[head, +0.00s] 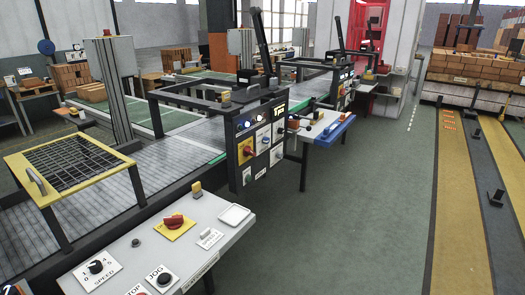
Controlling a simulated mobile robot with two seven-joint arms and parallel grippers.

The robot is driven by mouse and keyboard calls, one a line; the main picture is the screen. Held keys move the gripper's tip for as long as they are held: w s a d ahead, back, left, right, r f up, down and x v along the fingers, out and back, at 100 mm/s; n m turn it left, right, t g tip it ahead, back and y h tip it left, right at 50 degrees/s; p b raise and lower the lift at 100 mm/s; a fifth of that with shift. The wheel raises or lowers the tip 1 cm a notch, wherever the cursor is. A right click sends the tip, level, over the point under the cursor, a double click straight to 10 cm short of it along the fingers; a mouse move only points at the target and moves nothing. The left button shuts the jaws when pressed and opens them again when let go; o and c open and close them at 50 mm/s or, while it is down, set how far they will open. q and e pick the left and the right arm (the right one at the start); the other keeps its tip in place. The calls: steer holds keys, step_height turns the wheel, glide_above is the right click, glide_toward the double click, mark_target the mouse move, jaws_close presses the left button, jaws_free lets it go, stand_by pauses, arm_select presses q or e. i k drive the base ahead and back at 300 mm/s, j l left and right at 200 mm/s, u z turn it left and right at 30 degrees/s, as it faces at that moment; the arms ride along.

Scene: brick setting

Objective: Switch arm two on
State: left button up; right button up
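Two black machine stations stand along the conveyor, each with an upright black arm-like part: the nearer arm (262,42) and the farther arm (340,34). The nearer station's black control cabinet (240,172) carries lit blue and white lamps (245,125), a red rotary switch on a yellow plate (247,151) and several smaller controls. The farther station has a similar panel (346,84), too small to read. I cannot tell which arm is two, nor any switch's on or off position there. Neither of my grippers is in view.
A blue-edged side table (325,130) juts out.

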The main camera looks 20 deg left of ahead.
mark_target(247, 152)
steer(key=i+l, duration=0.2)
steer(key=i, duration=0.3)
steer(key=i+l+u, duration=0.1)
steer(key=i, duration=0.4)
steer(key=i+l, duration=0.35)
steer(key=i, duration=0.15)
